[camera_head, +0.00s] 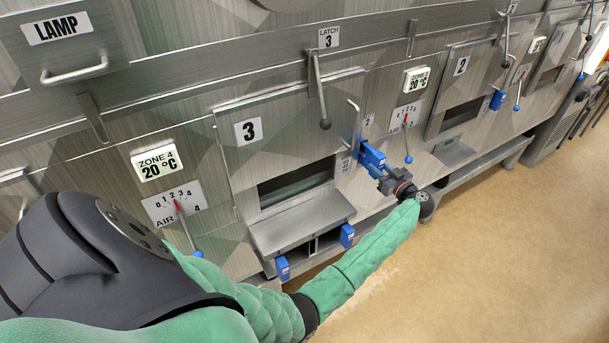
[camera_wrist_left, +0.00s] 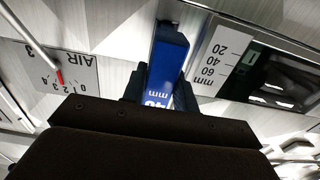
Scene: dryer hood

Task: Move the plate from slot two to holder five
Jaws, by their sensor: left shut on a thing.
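A blue plate (camera_head: 371,157) is at the wall just right of door 3, under a small label that seems to read 2 (camera_head: 368,121). My left gripper (camera_head: 384,173) is shut on its near end. In the left wrist view the blue plate (camera_wrist_left: 166,62) points away between the dark fingers (camera_wrist_left: 158,88), with upside-down mm lettering. I cannot tell how far it sits in a slot. Two more blue plates, one at left (camera_head: 283,268) and one at right (camera_head: 347,235), are under the shelf of door 3. No label for holder five is readable. My right gripper is out of view.
Door 3 (camera_head: 248,133) has a metal shelf (camera_head: 302,222) jutting out below it. A latch lever (camera_head: 320,92) and an air lever (camera_head: 407,142) stick out nearby. An mm scale (camera_wrist_left: 222,58) is beside the plate. The floor (camera_head: 490,250) is clear.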

